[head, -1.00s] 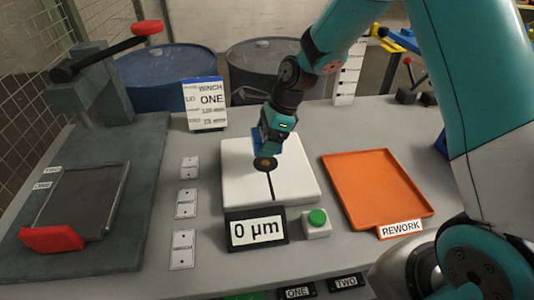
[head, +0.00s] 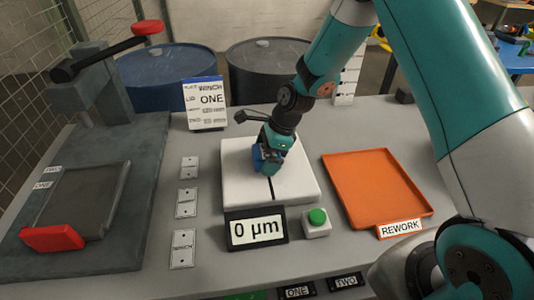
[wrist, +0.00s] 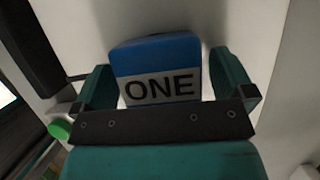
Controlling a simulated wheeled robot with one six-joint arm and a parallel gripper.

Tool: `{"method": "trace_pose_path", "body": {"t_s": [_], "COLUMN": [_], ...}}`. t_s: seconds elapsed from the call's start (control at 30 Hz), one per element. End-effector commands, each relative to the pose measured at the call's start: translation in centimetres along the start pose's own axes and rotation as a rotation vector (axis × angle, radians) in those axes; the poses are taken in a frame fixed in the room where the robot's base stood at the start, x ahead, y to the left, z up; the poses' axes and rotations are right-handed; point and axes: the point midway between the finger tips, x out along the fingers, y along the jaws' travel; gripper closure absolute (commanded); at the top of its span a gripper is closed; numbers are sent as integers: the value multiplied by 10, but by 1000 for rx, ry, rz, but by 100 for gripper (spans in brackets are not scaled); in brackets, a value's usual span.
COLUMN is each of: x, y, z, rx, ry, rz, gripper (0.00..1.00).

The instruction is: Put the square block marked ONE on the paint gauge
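The square block marked ONE (wrist: 157,60) is blue with a white label. In the head view, the block (head: 258,160) and my gripper (head: 268,158) are low over the white plate of the paint gauge (head: 300,185). I cannot tell whether the block touches the plate. The gauge display (head: 257,229) reads 0 µm.
A green button (head: 317,217) stands at the plate's front right. An orange REWORK tray (head: 430,207) lies empty to the right. Small labelled plates (head: 187,203) lie to the left. A grey press with a red handle (head: 147,28) fills the left side. A sign (head: 205,103) stands behind.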

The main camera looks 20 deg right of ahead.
Motion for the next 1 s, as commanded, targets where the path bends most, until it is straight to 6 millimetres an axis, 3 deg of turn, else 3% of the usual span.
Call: {"method": "trace_pose_path", "body": {"t_s": [0.27, 0.37, 0.7, 1.0], "x": [-6, -19, -92, -126], "y": [0, -1, -1, 5], "z": [1, 1, 1, 6], "rx": [0, 1, 1, -52], "ry": [0, -1, -1, -1], "rz": [-1, -4, -4, 0], "gripper": [0, 0, 0, 0]}}
